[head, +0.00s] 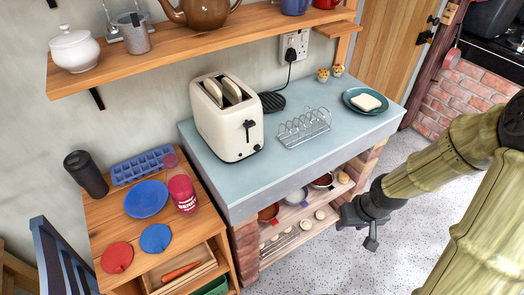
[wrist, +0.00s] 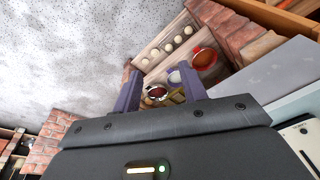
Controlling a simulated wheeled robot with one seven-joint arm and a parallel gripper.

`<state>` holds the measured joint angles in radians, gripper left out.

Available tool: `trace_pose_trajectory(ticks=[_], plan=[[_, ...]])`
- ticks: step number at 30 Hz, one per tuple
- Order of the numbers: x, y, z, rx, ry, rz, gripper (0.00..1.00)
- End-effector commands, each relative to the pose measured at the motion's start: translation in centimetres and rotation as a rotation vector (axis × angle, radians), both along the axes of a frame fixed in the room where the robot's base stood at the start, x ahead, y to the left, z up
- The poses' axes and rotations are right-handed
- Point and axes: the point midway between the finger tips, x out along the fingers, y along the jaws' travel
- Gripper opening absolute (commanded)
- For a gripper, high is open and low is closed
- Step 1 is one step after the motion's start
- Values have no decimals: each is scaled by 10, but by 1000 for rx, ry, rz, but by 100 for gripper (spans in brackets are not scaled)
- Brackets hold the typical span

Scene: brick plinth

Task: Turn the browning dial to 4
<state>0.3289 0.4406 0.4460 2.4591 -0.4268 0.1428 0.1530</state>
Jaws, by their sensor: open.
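The cream toaster (head: 228,118) stands on the blue-grey top of the brick plinth in the head view, with two slices of bread in its slots. A dark lever (head: 249,130) is on its narrow front face. A small dark spot low on that face may be the browning dial, but its setting is too small to read. A pale corner in the wrist view (wrist: 303,140) may be the toaster. My gripper (head: 356,235) is open and empty, in front of the plinth and well to the right of the toaster. Its two fingers also show in the wrist view (wrist: 161,80).
A wire toast rack (head: 304,128) stands right of the toaster, and a plate (head: 352,97) with bread lies farther right. Bowls (wrist: 204,58) fill the shelf below the top. A wooden shelf (head: 200,43) runs above. A cabinet with a blue plate (head: 146,199) is at left.

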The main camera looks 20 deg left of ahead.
Motion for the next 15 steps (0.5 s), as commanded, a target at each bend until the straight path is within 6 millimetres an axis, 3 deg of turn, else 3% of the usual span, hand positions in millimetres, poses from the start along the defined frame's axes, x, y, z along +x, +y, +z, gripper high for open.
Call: trace_pose_trajectory(ticks=[3,9,15], plan=[[-11,-19,29,-79,-19,-84,42],[-34,-38,74,-109,-52,-244,42],[-49,-42,96,-76,-69,-333,42]])
